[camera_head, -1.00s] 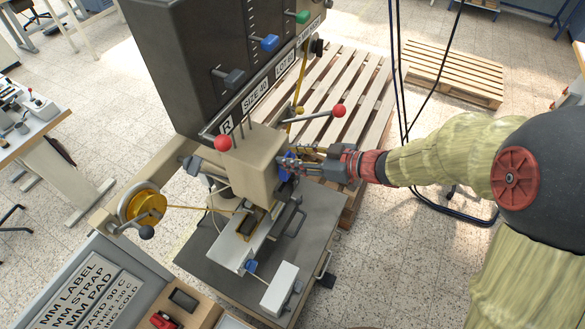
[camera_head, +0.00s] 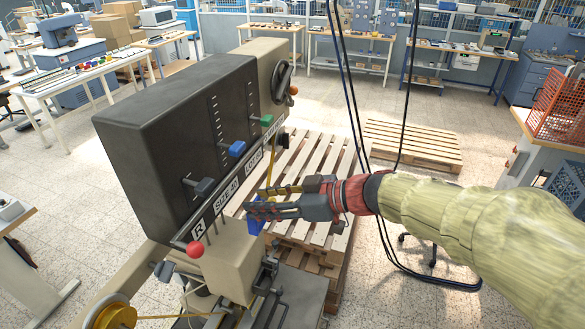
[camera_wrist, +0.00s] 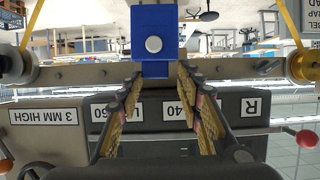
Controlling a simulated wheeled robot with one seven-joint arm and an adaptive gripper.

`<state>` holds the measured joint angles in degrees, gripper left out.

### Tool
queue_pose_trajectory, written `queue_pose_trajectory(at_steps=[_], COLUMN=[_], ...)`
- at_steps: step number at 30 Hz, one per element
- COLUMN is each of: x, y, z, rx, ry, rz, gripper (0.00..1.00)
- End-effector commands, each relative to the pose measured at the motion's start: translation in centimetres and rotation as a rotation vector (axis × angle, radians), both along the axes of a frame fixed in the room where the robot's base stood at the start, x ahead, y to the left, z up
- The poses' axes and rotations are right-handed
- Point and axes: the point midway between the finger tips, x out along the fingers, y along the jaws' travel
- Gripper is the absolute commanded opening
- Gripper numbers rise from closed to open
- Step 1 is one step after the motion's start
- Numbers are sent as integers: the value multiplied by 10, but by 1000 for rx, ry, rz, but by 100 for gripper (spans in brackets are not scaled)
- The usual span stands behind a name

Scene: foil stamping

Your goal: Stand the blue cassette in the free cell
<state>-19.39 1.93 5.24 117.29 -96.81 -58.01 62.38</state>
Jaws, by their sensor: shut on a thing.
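A blue cassette (camera_head: 257,225) is at the tips of my gripper (camera_head: 256,203), beside the dark press housing and above the beige press head. In the wrist view the blue cassette (camera_wrist: 153,28) shows a round white spot, with its lower end between the fingertips of my gripper (camera_wrist: 156,72). My gripper is shut on it. In the head view the fingers partly hide the cassette. I cannot make out a free cell in either current view.
The press housing (camera_head: 165,125) with levers and labels stands left of my gripper. The beige press head (camera_head: 232,262) is just below. A wooden pallet stack (camera_head: 318,165) stands behind. Dark cables (camera_head: 350,100) hang near my arm. Open floor lies to the right.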

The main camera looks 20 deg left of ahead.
Motion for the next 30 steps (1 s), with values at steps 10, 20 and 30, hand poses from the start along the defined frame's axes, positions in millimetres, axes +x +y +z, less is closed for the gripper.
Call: queue_pose_trajectory(at_steps=[10,20,30], x=[22,87,129], y=[-9,-63,-151], z=[-53,-183,-320], rx=[-2,-1,-4], ry=[4,5,8], rz=[-86,-397,-753], gripper=[0,0,0])
